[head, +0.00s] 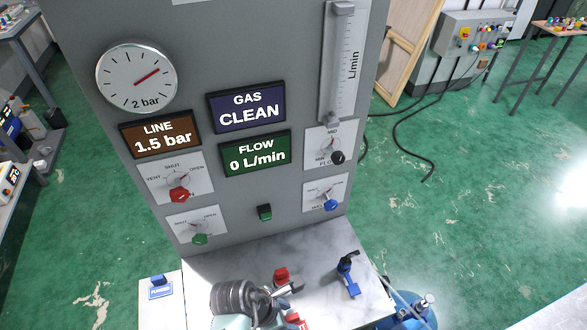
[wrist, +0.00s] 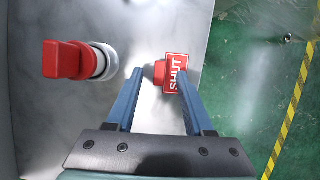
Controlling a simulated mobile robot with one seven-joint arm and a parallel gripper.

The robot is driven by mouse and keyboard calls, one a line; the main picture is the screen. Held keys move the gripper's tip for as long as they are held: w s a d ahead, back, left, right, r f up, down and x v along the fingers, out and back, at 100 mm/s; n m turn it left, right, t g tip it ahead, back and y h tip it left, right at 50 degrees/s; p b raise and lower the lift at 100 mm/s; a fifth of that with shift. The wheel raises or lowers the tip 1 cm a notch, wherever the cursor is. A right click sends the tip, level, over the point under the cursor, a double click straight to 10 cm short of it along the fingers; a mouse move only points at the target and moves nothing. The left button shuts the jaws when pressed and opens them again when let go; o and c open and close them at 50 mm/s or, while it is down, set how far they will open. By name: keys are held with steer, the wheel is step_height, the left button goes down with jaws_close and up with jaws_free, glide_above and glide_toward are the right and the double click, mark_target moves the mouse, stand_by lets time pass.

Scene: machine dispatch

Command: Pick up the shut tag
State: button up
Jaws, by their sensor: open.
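The shut tag (wrist: 175,80) is a red plate with a white border and white SHUT lettering, with a red block (wrist: 159,71) at its left side. In the wrist view it sits at the ends of my gripper's fingers (wrist: 160,75). My gripper is open; the left finger is just left of the red block, and the right fingertip is by the plate's lower right edge. I cannot tell whether either finger touches it. In the head view, the tag (head: 297,321) shows partly at the bottom edge, and my wrist hides much around it.
A red knob (wrist: 65,60) on a pale round stem stands left of the fingers, and shows in the head view (head: 281,275). A blue-and-black fitting (head: 349,273) stands on the bench right. A blue tag (head: 160,288) lies left. The grey gauge panel (head: 240,190) rises behind.

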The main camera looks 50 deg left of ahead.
steer(key=shift+w+f, duration=0.25)
steer(key=shift+f, duration=0.4)
jaws_close()
